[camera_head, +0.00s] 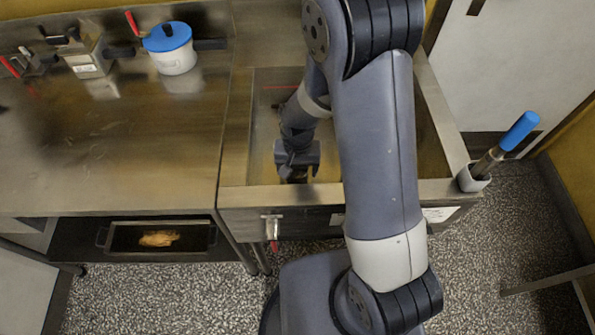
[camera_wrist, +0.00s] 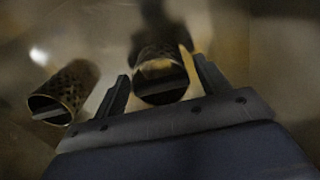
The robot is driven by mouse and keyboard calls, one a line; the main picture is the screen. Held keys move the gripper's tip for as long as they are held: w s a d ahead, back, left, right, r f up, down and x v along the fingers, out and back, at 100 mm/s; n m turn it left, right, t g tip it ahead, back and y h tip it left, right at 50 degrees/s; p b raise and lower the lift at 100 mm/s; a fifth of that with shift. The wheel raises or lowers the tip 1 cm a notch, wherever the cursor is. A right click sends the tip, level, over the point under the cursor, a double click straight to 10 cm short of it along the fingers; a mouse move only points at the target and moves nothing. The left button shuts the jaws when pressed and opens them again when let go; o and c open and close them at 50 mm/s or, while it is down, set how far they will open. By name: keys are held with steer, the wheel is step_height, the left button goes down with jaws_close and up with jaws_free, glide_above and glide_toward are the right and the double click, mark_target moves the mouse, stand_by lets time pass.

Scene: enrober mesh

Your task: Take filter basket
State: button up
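My gripper (camera_head: 298,172) is down inside the steel basin, seen past my arm in the head view. In the wrist view, my gripper (camera_wrist: 161,68) is open, with one finger on each side of a perforated metal cylinder, which looks like a filter basket (camera_wrist: 160,72). A small gap shows between each finger and this basket. A second, similar perforated cylinder (camera_wrist: 65,92) lies tilted to the left, outside the fingers. In the head view I cannot make out either cylinder clearly; my arm and gripper cover that part.
The basin's front rim (camera_head: 260,195) and side walls surround my gripper. A valve (camera_head: 271,228) sits on its front. A blue-handled tool (camera_head: 519,131) stands in a holder (camera_head: 473,180) at the right. A white pot with blue lid (camera_head: 172,50) stands on the left counter (camera_head: 120,150).

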steer(key=c, duration=0.8)
steer(key=shift+c, duration=0.2)
